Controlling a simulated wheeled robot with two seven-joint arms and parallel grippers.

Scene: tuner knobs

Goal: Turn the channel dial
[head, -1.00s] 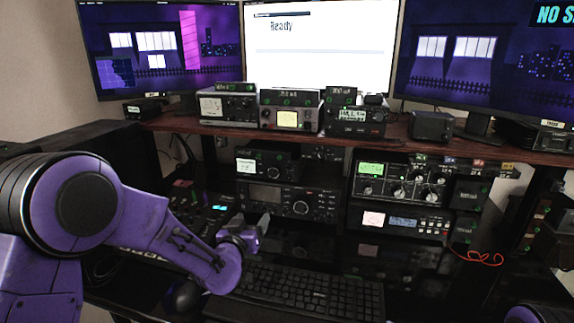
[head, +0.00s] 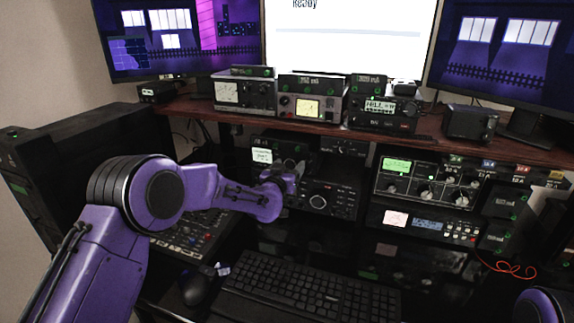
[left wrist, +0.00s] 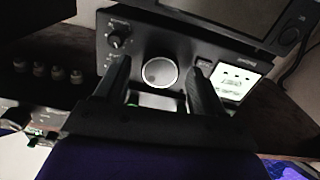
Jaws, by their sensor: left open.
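A small dark radio (head: 268,143) with a white lit display (head: 262,155) sits on the left of the middle shelf. In the left wrist view its face shows a large pale round dial (left wrist: 160,72), a smaller knob (left wrist: 119,36) and the white display (left wrist: 236,83). I take the large dial for the channel dial, but its label is unreadable. My left gripper (head: 289,178) is in front of this radio. It also shows in the left wrist view (left wrist: 159,66), open, one finger on each side of the dial. Contact is unclear. My right gripper is out of view.
A larger radio (head: 335,200) sits just below. More radios (head: 425,180) stand to the right, and several on the wooden shelf (head: 200,106) above. A keyboard (head: 300,290) and mouse (head: 195,287) lie on the desk. A red cable (head: 510,268) hangs at right.

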